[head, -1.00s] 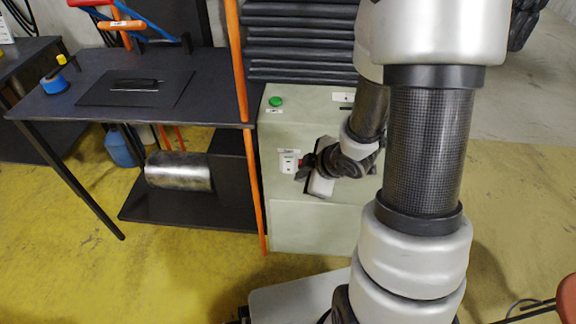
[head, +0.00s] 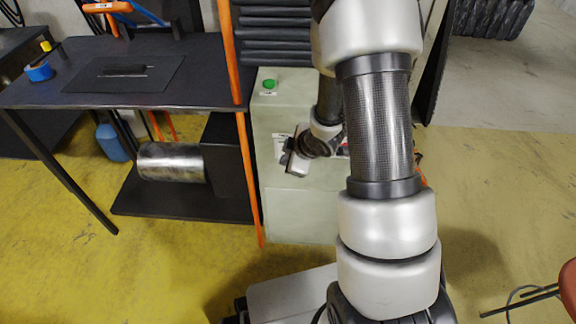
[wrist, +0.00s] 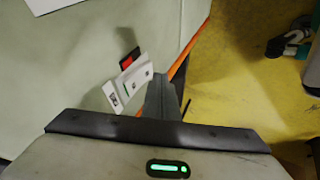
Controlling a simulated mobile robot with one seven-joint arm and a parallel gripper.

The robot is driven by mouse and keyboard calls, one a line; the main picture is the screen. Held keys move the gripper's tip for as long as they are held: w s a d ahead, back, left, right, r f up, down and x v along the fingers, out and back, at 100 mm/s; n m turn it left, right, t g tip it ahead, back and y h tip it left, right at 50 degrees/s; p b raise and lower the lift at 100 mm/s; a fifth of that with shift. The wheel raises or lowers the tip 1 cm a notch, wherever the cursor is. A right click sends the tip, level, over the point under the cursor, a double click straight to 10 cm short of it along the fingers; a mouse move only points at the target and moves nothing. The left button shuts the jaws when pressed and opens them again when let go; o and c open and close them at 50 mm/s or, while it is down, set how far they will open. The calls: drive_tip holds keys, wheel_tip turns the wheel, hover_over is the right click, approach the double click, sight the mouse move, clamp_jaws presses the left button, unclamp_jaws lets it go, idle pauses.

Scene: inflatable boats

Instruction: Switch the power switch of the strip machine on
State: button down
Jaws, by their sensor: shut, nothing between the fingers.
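The strip machine (head: 285,205) is a pale green cabinet with a green button (head: 268,84) on top. Its front carries a white switch plate (wrist: 128,86) with a red and black part (wrist: 130,60) at its upper end, seen in the wrist view. I cannot tell the switch position. My gripper (wrist: 162,82) is shut and empty, its tip just right of the white plate; I cannot tell whether they touch. In the head view my gripper (head: 286,160) is at the cabinet's front and hides most of the plate.
A dark table (head: 190,75) with a black plate and blue tape stands left, with a metal cylinder (head: 170,162) on its lower shelf. An orange post (head: 247,175) stands by the cabinet's left edge. Yellow floor (head: 60,255) is open at front left.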

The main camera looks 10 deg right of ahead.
drive_tip(key=shift+w+d, duration=0.15)
drive_tip(key=shift+w, duration=0.35)
drive_tip(key=shift+w+f, duration=0.2)
drive_tip(key=shift+w, duration=0.05)
drive_tip(key=shift+d+r, duration=0.1)
